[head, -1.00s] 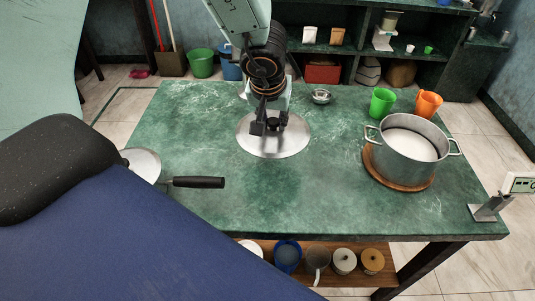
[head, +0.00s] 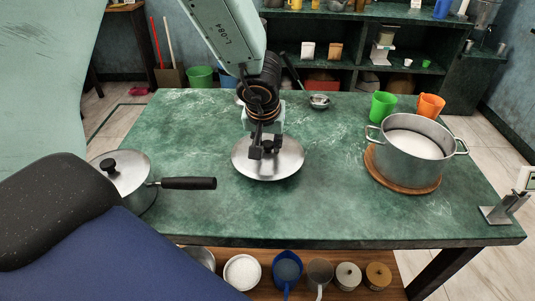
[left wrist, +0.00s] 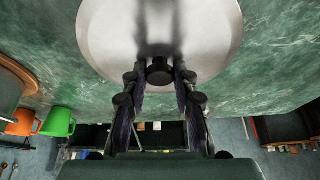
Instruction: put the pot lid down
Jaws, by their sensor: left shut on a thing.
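The round steel pot lid (head: 268,167) is over the middle of the green table (head: 320,205), its knob upward. My left gripper (head: 265,149) comes down from behind and is shut on the black knob. In the left wrist view, the fingers (left wrist: 160,76) close on both sides of the knob at the edge of the shiny lid (left wrist: 160,25). I cannot tell whether the lid touches the table. The open steel pot (head: 413,157), with white contents, stands on a round wooden board (head: 400,183) at the right. My right gripper is not in view.
A pan with its own lid (head: 118,170) stands at the left, its black handle (head: 188,183) pointing toward the middle. A green cup (head: 383,105), an orange cup (head: 430,105) and a ladle (head: 319,101) are at the back. The table's front middle is clear.

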